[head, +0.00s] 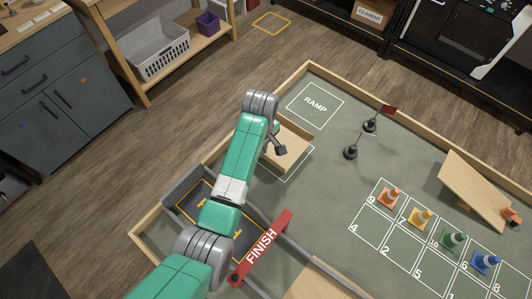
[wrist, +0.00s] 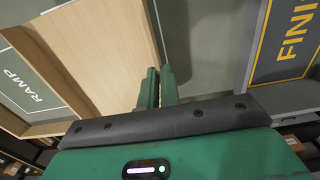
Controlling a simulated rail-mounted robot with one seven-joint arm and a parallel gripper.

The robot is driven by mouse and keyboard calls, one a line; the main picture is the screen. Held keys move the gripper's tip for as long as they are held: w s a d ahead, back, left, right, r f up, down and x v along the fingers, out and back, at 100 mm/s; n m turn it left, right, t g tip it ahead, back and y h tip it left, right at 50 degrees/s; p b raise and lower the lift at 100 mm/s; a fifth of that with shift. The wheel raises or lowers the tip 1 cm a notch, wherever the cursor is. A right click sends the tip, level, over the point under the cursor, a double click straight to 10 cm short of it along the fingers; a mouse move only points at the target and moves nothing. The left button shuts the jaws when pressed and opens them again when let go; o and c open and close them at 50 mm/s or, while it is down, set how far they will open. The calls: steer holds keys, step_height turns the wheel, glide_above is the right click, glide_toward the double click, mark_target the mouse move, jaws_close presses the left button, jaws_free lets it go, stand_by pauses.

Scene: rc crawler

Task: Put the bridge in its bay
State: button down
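The bridge (head: 290,143) is a pale wooden piece with raised side rails, partly hidden by my arm in the head view. In the wrist view the bridge (wrist: 105,50) fills the upper left. My gripper (wrist: 160,88) has its green fingers close together on either side of one thin rail and looks shut on it. My fingertips are hidden in the head view. A white outlined bay (head: 300,165) shows just below and right of the bridge; its label is not visible. The bridge overlaps this outline; I cannot tell whether it touches the floor.
The empty RAMP outline (head: 315,104) lies beyond the bridge. A red FINISH bar (head: 262,247) stands nearer, by a grey-walled area. Two black posts (head: 351,152) are to the right, with several cones and a tilted wooden ramp (head: 472,188) farther right. A wooden border (head: 400,112) encloses the mat.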

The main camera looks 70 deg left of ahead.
steer(key=shift+f, duration=2.05)
steer(key=c, duration=2.1)
jaws_free()
steer(key=shift+f, duration=0.2)
steer(key=o, duration=0.5)
step_height(320, 180, up, 12)
steer(key=shift+r, duration=0.25)
